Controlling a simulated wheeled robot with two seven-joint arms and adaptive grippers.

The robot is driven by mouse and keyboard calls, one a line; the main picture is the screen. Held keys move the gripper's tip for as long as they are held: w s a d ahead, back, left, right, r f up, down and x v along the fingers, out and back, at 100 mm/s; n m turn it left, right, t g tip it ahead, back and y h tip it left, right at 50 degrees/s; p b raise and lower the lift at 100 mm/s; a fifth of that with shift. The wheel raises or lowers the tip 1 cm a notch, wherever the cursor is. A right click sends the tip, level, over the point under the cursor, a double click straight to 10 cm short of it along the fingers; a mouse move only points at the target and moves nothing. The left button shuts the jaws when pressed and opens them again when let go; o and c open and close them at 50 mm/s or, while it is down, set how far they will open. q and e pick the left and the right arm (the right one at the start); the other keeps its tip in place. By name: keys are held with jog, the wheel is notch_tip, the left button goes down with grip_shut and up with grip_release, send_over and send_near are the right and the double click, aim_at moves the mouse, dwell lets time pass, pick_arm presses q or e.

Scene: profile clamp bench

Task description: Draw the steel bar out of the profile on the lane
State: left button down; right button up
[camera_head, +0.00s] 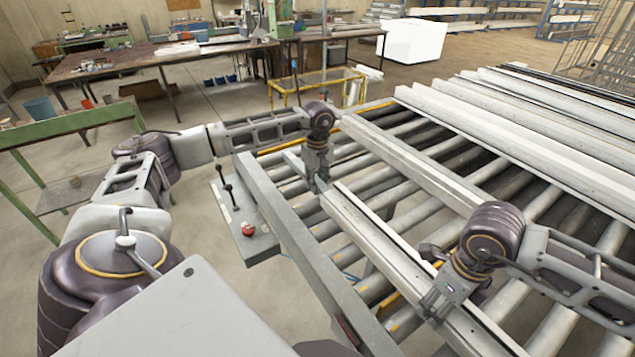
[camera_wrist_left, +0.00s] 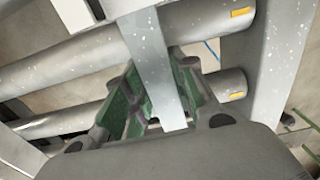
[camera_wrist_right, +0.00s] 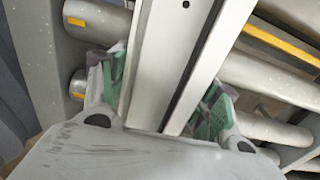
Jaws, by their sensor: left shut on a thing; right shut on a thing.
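The profile on the lane (camera_head: 372,238) is a long pale channel with a dark slot, lying on the rollers; it fills the middle of the right wrist view (camera_wrist_right: 158,60). The steel bar (camera_head: 294,162) is a flat grey strip standing out past the profile's far-left end. My left gripper (camera_head: 318,184) is shut on the bar; the left wrist view shows the bar (camera_wrist_left: 150,65) between its green pads. My right gripper (camera_head: 432,304) is shut across the profile further along, with a green pad at each side. The bar's length inside the profile is hidden.
Another pale profile (camera_head: 420,165) lies parallel on the rollers, and several more are stacked at right (camera_head: 540,130). A grey side rail (camera_head: 290,235) edges the lane, with a control box (camera_head: 245,225) beside it. Bare rollers lie between the profiles.

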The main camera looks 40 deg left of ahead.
aim_at(293, 158)
pick_arm(q)
jog(key=shift+a, duration=0.15)
jog(key=shift+w+a, duration=0.8)
jog(key=shift+a, duration=1.7)
jog(key=shift+w+a, duration=0.75)
jog(key=shift+a, duration=1.75)
jog(key=shift+w+a, duration=0.8)
jog(key=shift+a, duration=1.7)
jog(key=c, duration=1.1)
grip_release()
jog(key=shift+r, duration=0.1)
jog(key=shift+r, duration=5.9)
